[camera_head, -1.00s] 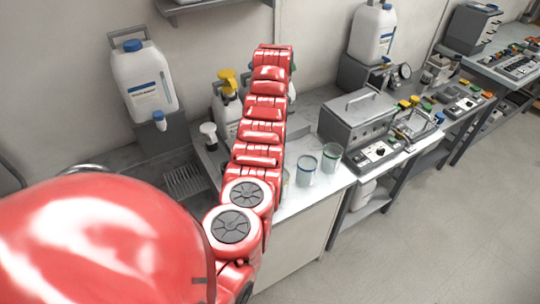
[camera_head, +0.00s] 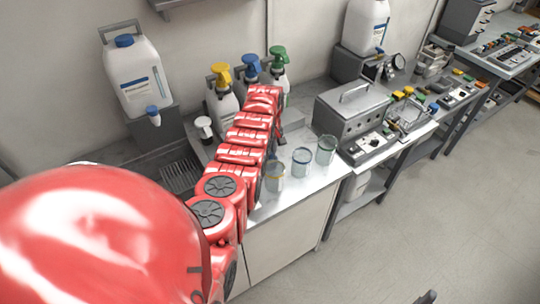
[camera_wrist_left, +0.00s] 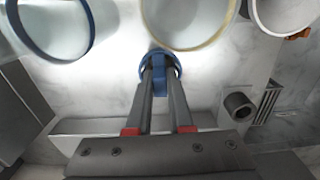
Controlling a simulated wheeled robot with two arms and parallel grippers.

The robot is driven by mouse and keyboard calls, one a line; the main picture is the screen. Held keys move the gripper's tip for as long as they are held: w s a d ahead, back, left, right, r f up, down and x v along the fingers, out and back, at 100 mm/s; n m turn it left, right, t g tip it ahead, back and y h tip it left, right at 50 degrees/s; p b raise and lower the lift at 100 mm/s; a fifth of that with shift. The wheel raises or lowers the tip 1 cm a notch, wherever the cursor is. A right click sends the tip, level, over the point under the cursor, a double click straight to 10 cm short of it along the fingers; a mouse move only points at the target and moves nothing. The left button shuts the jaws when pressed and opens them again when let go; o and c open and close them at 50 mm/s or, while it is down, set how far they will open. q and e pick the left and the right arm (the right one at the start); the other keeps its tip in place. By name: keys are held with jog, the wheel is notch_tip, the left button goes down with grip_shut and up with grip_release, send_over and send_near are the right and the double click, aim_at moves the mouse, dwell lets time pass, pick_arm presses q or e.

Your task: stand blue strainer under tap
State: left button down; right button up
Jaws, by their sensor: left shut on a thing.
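In the left wrist view, my left gripper (camera_wrist_left: 160,75) is shut on a small round thing with a blue rim and blue grip, which looks like the blue strainer (camera_wrist_left: 160,82). Its far part is partly hidden by the fingers. In the head view, my red left arm hides most of the gripper and the held thing. A white canister (camera_head: 135,75) stands at the back left with a small blue-topped tap (camera_head: 153,114) on its front. A slatted grey drain (camera_head: 181,176) lies below and in front of the tap. A dark tip (camera_head: 428,297) at the bottom edge may be my right gripper.
Glasses with yellow (camera_head: 274,176), blue (camera_head: 301,162) and green (camera_head: 326,150) rims stand right of my arm. Spray bottles (camera_head: 222,103) stand behind it. A white pump bottle (camera_head: 204,129) is near the drain. A grey metal box (camera_head: 353,112) stands farther right.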

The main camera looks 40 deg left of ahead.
pick_arm(q)
jog(key=shift+f, duration=0.55)
jog(key=shift+f+b, duration=0.2)
jog(key=shift+b, duration=0.1)
jog(key=c, duration=0.8)
grip_release()
jog(key=shift+r, duration=0.1)
jog(key=shift+r+p, duration=0.25)
jog(key=shift+p, duration=0.05)
